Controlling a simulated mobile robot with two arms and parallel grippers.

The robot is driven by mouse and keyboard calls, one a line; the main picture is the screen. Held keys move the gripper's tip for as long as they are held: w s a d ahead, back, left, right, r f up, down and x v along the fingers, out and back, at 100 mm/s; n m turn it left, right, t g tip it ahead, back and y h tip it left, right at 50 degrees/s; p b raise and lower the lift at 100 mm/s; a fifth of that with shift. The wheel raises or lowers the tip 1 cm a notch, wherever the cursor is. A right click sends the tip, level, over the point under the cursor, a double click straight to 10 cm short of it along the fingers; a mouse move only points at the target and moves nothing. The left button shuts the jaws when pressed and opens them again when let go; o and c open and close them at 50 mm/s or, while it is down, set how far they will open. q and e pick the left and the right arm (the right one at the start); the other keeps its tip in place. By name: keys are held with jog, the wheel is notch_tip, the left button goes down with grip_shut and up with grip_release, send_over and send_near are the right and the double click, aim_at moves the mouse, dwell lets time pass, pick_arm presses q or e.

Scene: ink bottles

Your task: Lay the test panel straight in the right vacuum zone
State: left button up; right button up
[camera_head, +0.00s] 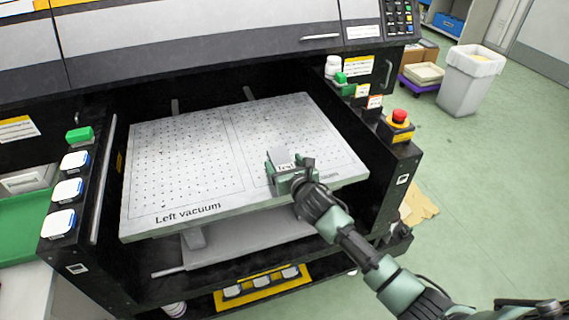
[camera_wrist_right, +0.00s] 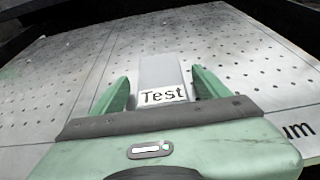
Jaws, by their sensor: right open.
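The test panel (camera_wrist_right: 162,78) is a small light-grey plate with the word "Test" on it. In the head view the panel (camera_head: 280,156) is at the right half of the perforated vacuum table (camera_head: 180,150), partly hidden by my right gripper. My right gripper (camera_head: 283,168) is over the right vacuum zone (camera_head: 325,140), near its front edge. In the right wrist view the open fingers of the gripper (camera_wrist_right: 162,88) stand on either side of the panel, with small gaps visible. The panel looks roughly in line with the fingers. My left gripper is not in view.
Black machine walls flank the table. A red emergency button (camera_head: 399,116) sits on the right wall, and white-and-blue bottles (camera_head: 68,190) stand on the left ledge. The left vacuum zone is bare. A grey bin (camera_head: 470,80) stands on the floor at right.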

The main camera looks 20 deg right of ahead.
jog(key=v, duration=1.2)
jog(key=shift+r, duration=0.15)
